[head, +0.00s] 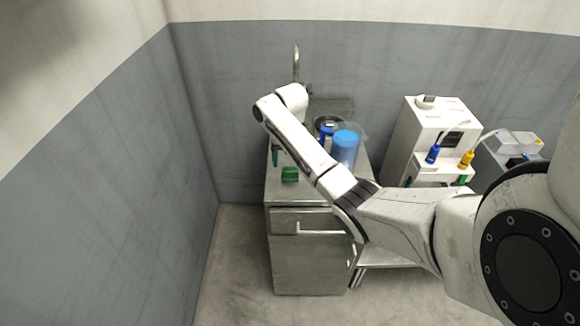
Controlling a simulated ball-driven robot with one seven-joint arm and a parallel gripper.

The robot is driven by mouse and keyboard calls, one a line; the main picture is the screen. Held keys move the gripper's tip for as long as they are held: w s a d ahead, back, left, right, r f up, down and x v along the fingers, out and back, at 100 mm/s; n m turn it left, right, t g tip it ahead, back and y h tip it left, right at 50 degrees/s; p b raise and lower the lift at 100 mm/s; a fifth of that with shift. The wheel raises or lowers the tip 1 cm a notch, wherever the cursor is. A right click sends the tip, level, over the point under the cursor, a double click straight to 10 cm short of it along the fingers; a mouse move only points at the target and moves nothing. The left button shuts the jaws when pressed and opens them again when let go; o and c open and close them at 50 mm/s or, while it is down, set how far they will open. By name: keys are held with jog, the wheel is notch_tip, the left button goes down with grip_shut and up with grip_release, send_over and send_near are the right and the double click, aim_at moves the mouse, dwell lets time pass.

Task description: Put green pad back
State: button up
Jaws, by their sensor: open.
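The green pad (290,174) is a small green block lying on the metal cabinet top (284,190), near its front left edge. It is beside the lower edge of my arm's forearm and appears free of any grip. My arm reaches in from the right and crosses over the cabinet, its wrist bent at the upper left. My gripper's fingers do not show; the wrist and forearm hide that area. A dark green item (275,154) shows partly at the cabinet's left edge, beside the forearm; I cannot tell what it is.
A blue cylinder (345,149) and a smaller blue item (325,136) stand on the cabinet right of my forearm. A tap (296,63) rises at the back. White machines (432,137) with blue and yellow bottles stand at right. The floor at front left is clear.

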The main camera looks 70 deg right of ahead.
aim_at(290, 169)
notch_tip(290, 169, up, 9)
jog(key=p, duration=0.2)
jog(key=shift+f, duration=0.15)
jog(key=a+f+m+t+y, duration=0.1)
jog(key=a+f+m, duration=0.45)
jog(key=a, duration=0.85)
jog(key=a+f+m, duration=0.5)
jog(key=a+f, duration=0.1)
jog(key=a, duration=0.7)
jog(key=s+a+m, duration=0.4)
jog(key=s+m, duration=0.2)
jog(key=s, duration=0.2)
jog(key=s+a+m+h, duration=0.1)
jog(key=s+a+m, duration=0.3)
jog(key=s, duration=0.5)
jog(key=shift+s+a+f+m, duration=0.2)
jog(key=shift+s+f+m, duration=0.15)
jog(key=shift+m, duration=0.9)
jog(key=shift+w, duration=0.1)
